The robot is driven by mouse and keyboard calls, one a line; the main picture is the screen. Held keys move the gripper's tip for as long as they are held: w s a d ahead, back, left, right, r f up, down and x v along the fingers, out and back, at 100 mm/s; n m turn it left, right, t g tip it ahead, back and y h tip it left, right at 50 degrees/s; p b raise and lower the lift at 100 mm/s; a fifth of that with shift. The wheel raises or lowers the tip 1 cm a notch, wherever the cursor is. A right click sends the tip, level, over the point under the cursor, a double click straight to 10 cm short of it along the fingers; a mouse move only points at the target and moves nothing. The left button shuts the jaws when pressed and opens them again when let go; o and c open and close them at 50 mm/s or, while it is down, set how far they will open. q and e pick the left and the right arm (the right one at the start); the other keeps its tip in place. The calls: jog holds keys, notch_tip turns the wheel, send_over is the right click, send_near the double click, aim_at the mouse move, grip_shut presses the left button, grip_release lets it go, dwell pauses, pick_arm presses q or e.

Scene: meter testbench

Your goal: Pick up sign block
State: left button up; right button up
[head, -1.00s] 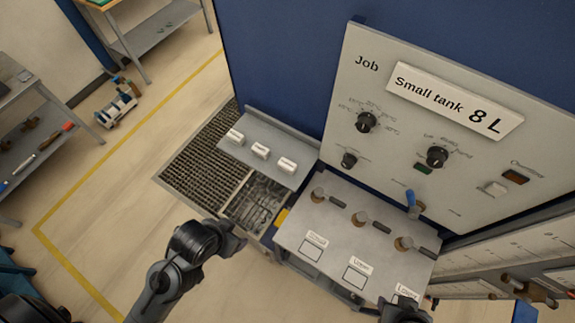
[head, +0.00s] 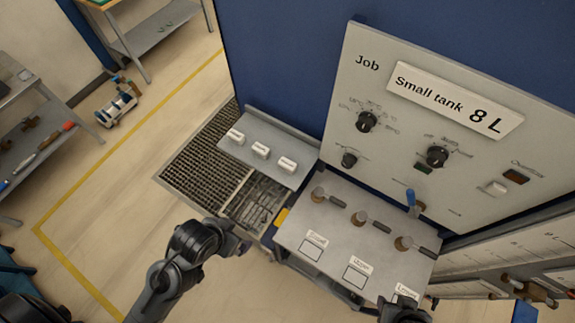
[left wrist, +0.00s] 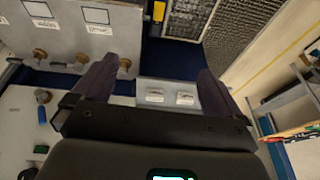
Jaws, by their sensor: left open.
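Three small white sign blocks stand in a row on a grey shelf (head: 240,158) against the blue cabinet: a left one (head: 236,136), a middle one (head: 261,150) and a right one (head: 287,164). My left gripper (head: 246,247) is below and apart from the shelf in the head view. In the left wrist view it is open and empty, its dark fingers framing two blocks (left wrist: 155,96) (left wrist: 185,99) beyond them; the third is not visible there. The print on the blocks is too small to read. My right gripper (head: 404,309) is at the bottom edge, its fingers unclear.
A grey ledge with labelled plates and brown-knobbed levers (head: 358,218) lies right of the shelf. An upright panel (head: 440,130) reads "Small tank 8 L". A dark grate (head: 205,165) lies left of the shelf.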

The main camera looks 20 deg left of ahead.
pick_arm(q)
jog(key=shift+w, duration=0.1)
jog(key=t+h+b, duration=0.2)
jog(key=t+b, duration=0.8)
jog(key=b, duration=0.6)
send_near(287, 164)
jog(key=w, duration=0.2)
jog(key=x, duration=0.4)
jog(key=shift+w+d, duration=0.25)
jog(key=shift+w, duration=0.1)
jog(key=shift+f+x, duration=0.25)
jog(key=shift+x, duration=0.8)
jog(key=shift+f+x, duration=0.25)
jog(key=shift+x, duration=0.8)
jog(key=shift+w+f, duration=0.25)
jog(key=shift+w, duration=0.2)
